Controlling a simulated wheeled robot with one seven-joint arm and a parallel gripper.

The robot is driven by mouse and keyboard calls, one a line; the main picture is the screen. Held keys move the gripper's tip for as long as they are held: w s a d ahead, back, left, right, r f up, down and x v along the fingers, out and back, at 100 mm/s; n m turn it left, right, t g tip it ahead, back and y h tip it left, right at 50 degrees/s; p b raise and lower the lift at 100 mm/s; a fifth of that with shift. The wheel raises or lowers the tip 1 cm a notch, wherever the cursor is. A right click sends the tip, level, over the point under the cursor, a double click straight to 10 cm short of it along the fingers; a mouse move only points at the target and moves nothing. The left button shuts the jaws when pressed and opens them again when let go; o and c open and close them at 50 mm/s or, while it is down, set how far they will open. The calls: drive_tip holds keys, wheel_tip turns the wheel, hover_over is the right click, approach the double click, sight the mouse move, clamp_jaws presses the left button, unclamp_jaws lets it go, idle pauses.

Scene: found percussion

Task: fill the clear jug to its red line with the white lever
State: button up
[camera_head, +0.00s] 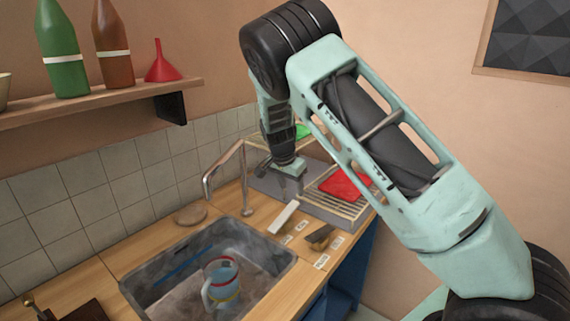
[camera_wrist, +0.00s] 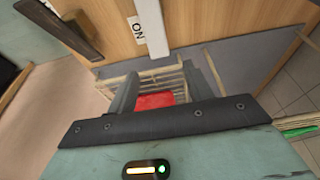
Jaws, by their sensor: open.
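The clear jug (camera_head: 221,276) stands in the sink under the tap (camera_head: 208,188). The white lever (camera_head: 284,217) is on the counter right of the tap. In the wrist view the white lever (camera_wrist: 153,30) lies beyond my fingertips, beside an "ON" label (camera_wrist: 137,28). My gripper (camera_head: 289,187) is open and empty, behind and above the white lever in the head view. Its two fingers (camera_wrist: 166,78) are apart, with no lever between them.
A dark lever (camera_head: 320,237) sits right of the white one, with small labels nearby. A drying rack (camera_head: 338,205) with a red item (camera_head: 345,184) is behind. The sink (camera_head: 150,291) is at left. A shelf (camera_head: 100,103) holds bottles and a red funnel (camera_head: 161,65).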

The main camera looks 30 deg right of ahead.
drive_tip(key=b+v, duration=0.1)
drive_tip(key=v, duration=1)
drive_tip(key=shift+r, duration=0.35)
drive_tip(key=s+a+f+n+g+y, duration=0.1)
drive_tip(key=s+a+n+y, duration=0.3)
drive_tip(key=s+a+n, duration=1.45)
drive_tip(key=s+a, duration=0.1)
drive_tip(key=s, duration=0.7)
drive_tip(key=s+a+f+n, duration=0.1)
drive_tip(key=s+a+n, duration=0.2)
drive_tip(key=s, duration=0.8)
drive_tip(key=shift+s+a, duration=0.25)
drive_tip(key=shift+a, duration=0.75)
drive_tip(key=shift+f, duration=0.15)
